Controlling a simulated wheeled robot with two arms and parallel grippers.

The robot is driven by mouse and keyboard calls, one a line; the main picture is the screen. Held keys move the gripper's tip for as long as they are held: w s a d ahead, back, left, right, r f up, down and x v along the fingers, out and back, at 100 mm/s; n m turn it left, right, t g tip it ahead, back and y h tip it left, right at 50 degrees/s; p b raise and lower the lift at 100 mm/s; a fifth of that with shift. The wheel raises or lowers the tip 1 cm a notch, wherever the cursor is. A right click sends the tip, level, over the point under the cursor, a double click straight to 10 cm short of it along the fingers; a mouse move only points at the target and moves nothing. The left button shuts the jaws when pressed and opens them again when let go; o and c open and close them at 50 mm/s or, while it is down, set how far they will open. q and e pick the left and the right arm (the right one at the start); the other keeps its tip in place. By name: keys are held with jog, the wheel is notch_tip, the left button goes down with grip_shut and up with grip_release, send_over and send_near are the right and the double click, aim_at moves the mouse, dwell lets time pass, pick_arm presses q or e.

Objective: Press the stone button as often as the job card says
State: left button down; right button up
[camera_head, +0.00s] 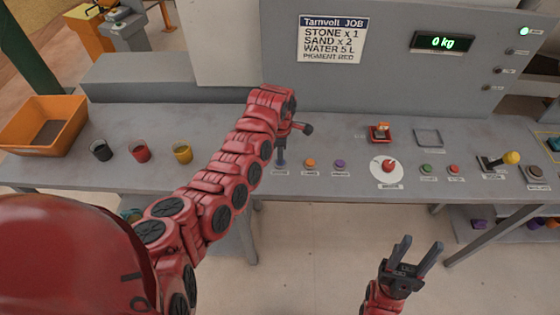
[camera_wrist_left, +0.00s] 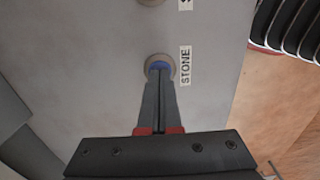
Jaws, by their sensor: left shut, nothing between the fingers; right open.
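The job card (camera_head: 332,40) on the back panel reads STONE x 1, SAND x 2, WATER 5 L, PIGMENT RED. The stone button (camera_wrist_left: 158,61) is blue in a round tan ring, with a STONE label beside it in the left wrist view. My left gripper (camera_wrist_left: 160,72) is shut and empty, pointing down with its tips over the button; I cannot tell whether they touch it. My right gripper (camera_head: 416,243) is open and empty, in front of the counter.
An orange button (camera_head: 309,163) and a purple button (camera_head: 340,165) sit just right of my left gripper. Farther right are a red knob (camera_head: 388,166) and a yellow-tipped lever (camera_head: 511,158). The display (camera_head: 441,42) reads 0 kg. Three pigment cups and an orange bin (camera_head: 20,130) stand left.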

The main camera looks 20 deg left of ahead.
pick_arm(q)
jog(key=shift+f+b, duration=0.3)
jog(key=shift+b, duration=0.05)
dwell(0.5)
jog(key=shift+r, duration=1.85)
dwell(1.4)
